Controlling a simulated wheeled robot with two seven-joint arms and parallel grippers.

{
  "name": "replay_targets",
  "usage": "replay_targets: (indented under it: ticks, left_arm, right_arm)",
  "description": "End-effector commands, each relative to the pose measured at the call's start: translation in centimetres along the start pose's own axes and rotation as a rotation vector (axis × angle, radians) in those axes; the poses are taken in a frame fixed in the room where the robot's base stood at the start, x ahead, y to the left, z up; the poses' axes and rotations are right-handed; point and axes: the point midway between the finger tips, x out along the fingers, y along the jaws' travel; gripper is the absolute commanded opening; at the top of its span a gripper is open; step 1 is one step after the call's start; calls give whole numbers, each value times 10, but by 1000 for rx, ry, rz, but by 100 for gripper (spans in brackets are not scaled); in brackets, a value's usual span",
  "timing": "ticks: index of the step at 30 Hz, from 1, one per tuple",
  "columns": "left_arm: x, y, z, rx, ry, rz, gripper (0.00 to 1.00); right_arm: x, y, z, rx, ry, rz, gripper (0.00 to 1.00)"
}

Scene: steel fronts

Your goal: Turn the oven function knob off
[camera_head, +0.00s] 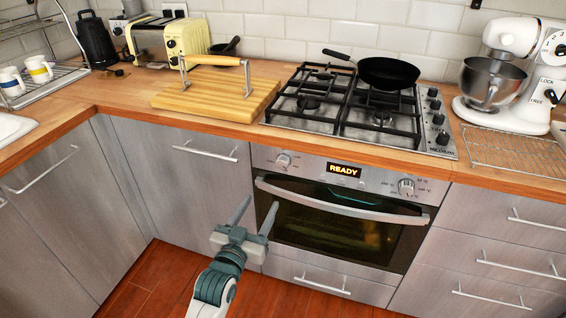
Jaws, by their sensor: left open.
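The oven (330,235) is built in under the counter, with its door shut. A round knob (283,160) sits at the left end of its steel control panel; its markings are too small to read. A second knob (406,187) at the right end has temperature marks around it. The display (344,170) between them reads READY. My left gripper (262,200) is open and empty, fingers pointing up, in front of the oven's left side. It is below the left knob and apart from it. My right gripper is out of view.
The oven's handle bar (340,200) juts out below the panel, right of my gripper. Above are a gas hob (345,110) with a black pan (388,73), a wooden board (215,92) and a stand mixer (510,75). The floor in front is clear.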

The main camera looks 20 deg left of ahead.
Motion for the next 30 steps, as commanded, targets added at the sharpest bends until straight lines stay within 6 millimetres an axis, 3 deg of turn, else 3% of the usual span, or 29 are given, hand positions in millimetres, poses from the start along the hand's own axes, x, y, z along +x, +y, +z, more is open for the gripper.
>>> replay_targets:
  ticks: [8,14,30]
  left_arm:
    - [2,0,-1,0,3,1,51]
    - [15,0,-1,0,4,1,51]
    - [103,1,-2,-1,3,1,51]
  right_arm:
    - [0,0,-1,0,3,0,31]
    - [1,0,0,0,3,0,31]
    - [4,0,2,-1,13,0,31]
